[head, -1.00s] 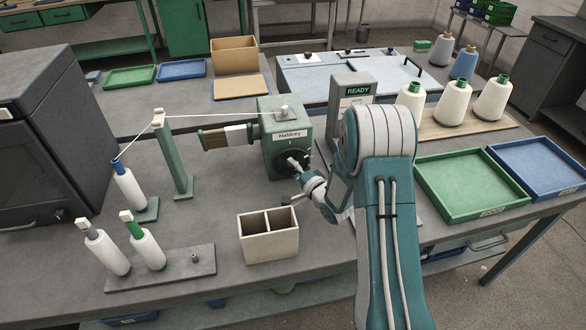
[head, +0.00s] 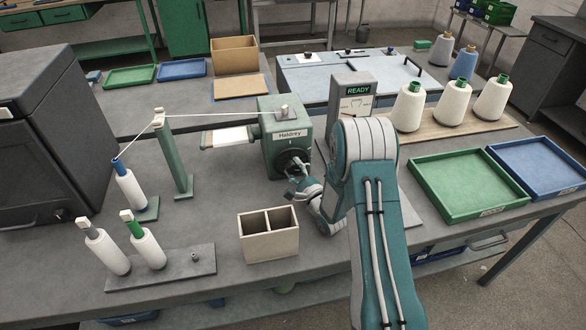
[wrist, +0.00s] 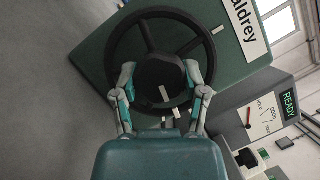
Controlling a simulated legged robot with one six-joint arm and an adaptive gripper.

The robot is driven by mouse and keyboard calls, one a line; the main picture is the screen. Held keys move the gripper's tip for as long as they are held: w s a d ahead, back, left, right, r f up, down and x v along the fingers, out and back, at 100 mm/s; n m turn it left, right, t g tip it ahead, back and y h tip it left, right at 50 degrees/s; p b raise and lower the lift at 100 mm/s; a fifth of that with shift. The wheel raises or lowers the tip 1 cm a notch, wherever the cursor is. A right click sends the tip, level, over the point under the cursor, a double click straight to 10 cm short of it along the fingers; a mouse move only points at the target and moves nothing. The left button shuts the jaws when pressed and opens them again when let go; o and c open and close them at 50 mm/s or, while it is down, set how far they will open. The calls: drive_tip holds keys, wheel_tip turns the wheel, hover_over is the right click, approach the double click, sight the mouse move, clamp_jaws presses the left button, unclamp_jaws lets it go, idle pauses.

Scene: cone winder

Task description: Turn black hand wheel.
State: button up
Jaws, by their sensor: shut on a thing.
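The black hand wheel (head: 293,159) is on the front of the green winder box (head: 285,117). In the wrist view the wheel (wrist: 160,70) fills the upper middle, with a rim, spokes and a dark round middle part. My gripper (head: 297,173) reaches the wheel from the front right. In the wrist view the two fingers of my gripper (wrist: 161,86) stand on either side of the wheel's dark middle and are shut on it. The exact contact points are partly hidden by the fingers. A white-wrapped cone (head: 227,137) sits on the winder's left side.
A yarn guide post (head: 174,158) stands left, with thread running to the winder. A two-compartment box (head: 268,235) stands just in front of the wheel. A READY display (head: 358,90) is behind my arm. Green (head: 462,214) and blue (head: 572,193) trays lie right.

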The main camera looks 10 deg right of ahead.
drive_tip(key=shift+d+f, duration=0.2)
drive_tip(key=shift+d, duration=0.05)
drive_tip(key=o, duration=1)
drive_tip(key=shift+o, duration=0.8)
drive_tip(key=shift+w, duration=0.2)
drive_tip(key=shift+s, duration=0.2)
drive_tip(key=v, duration=0.4)
drive_tip(key=r+v, duration=0.1)
drive_tip(key=v, duration=0.3)
drive_tip(key=r+v, duration=0.1)
drive_tip(key=v, duration=0.3)
drive_tip(key=shift+s+d, duration=0.2)
drive_tip(key=shift+s, duration=0.4)
